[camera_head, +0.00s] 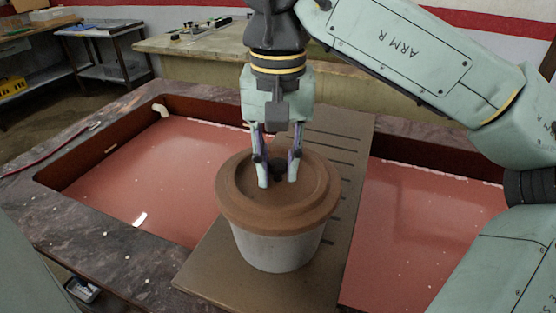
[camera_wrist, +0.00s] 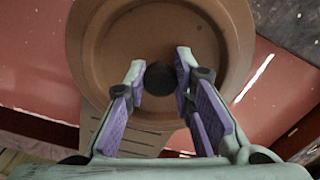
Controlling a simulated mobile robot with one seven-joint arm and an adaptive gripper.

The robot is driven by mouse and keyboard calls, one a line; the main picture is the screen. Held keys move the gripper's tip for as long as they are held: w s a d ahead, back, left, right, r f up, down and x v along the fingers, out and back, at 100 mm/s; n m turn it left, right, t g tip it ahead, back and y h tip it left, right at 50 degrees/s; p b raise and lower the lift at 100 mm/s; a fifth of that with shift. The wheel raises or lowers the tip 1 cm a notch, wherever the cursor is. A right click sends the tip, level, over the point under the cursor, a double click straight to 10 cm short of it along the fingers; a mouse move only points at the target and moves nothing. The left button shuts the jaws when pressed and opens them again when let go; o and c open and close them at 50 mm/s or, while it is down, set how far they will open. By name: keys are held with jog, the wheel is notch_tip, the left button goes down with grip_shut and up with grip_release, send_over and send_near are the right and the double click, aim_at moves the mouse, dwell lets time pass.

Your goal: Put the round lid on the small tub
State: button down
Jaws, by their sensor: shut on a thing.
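The round brown lid (camera_head: 232,200) is over the mouth of the small grey tub (camera_head: 278,248) and looks level. Its rim covers the tub's mouth, and I cannot tell whether it is fully seated. My gripper (camera_head: 277,178) points down and is shut on the lid's dark knob, with a finger on each side. In the wrist view the knob (camera_wrist: 160,79) is between the fingertips, with the lid (camera_wrist: 110,45) beneath. The tub is hidden by the lid in the wrist view.
The tub stands on a brown slotted board (camera_head: 230,262) laid across a stone-edged basin. Reddish basin surfaces lie to the left (camera_head: 150,180) and right (camera_head: 420,220) of the board. A greenish counter (camera_head: 190,45) and a side table (camera_head: 105,35) are behind.

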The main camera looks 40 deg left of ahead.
jog(key=c, duration=1.3)
grip_release()
jog(key=shift+o, duration=0.3)
jog(key=o, duration=0.5)
jog(key=shift+r, duration=0.1)
jog(key=shift+r, duration=3.4)
